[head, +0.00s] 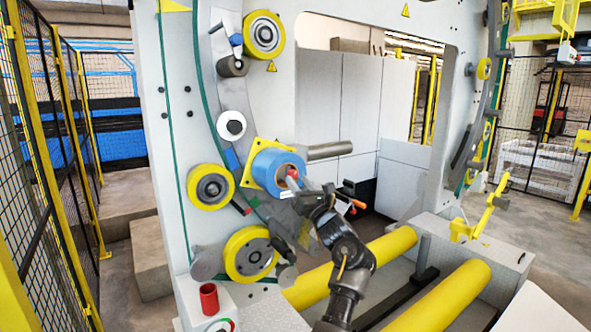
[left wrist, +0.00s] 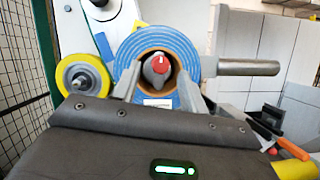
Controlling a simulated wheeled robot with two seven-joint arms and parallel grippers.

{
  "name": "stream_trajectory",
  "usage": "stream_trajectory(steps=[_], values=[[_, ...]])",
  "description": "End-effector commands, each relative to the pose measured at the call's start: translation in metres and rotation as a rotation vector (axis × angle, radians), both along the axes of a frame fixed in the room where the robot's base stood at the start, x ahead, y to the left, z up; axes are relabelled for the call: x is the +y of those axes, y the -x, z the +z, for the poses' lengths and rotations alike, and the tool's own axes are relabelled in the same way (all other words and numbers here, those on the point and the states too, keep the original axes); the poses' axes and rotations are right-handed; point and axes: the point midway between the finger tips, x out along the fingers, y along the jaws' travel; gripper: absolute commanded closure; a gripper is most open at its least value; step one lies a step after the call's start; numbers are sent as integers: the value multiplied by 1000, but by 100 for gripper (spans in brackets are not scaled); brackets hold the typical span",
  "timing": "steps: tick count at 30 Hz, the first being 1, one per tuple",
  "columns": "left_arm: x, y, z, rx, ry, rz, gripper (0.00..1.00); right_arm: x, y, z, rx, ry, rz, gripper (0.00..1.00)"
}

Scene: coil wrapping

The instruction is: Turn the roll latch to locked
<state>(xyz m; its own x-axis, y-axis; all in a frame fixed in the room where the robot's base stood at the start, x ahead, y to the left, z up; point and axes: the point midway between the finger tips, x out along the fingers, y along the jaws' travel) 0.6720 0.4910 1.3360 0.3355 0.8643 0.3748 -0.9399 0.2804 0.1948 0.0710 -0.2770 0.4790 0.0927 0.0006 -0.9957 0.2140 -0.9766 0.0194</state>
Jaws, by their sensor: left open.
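The blue roll (head: 268,163) sits on the machine's left upright in front of a yellow plate (head: 248,153). In the left wrist view the roll (left wrist: 128,52) faces me, with a brown core. The roll latch (left wrist: 158,65), a small grey knob with a red end, shows inside that core, red end upward. The latch also shows in the head view (head: 292,174), partly hidden by my gripper. My left gripper (head: 299,188) is open in front of the roll, its fingers on either side of the latch in the left wrist view. Contact cannot be told. My right gripper is out of view.
A grey bar (head: 326,150) sticks out right of the roll. Yellow wheels (head: 210,187) and (head: 250,254) stand left and below it. Yellow rollers (head: 440,298) lie low in front. A mesh fence (head: 40,165) stands at the left.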

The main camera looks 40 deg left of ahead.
Motion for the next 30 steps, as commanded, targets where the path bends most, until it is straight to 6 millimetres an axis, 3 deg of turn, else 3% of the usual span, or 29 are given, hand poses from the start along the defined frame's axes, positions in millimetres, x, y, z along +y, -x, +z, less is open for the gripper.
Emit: stream_trajectory(steps=[1,7,18,28,30], values=[[8,-3,8,2,-1,1,57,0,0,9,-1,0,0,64],[24,-11,13,2,0,-1,57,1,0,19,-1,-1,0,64],[28,-12,12,0,1,-3,57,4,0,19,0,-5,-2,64],[28,-12,12,0,0,-2,100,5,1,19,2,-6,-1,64],[28,-12,12,0,1,-3,100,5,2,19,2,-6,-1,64]])
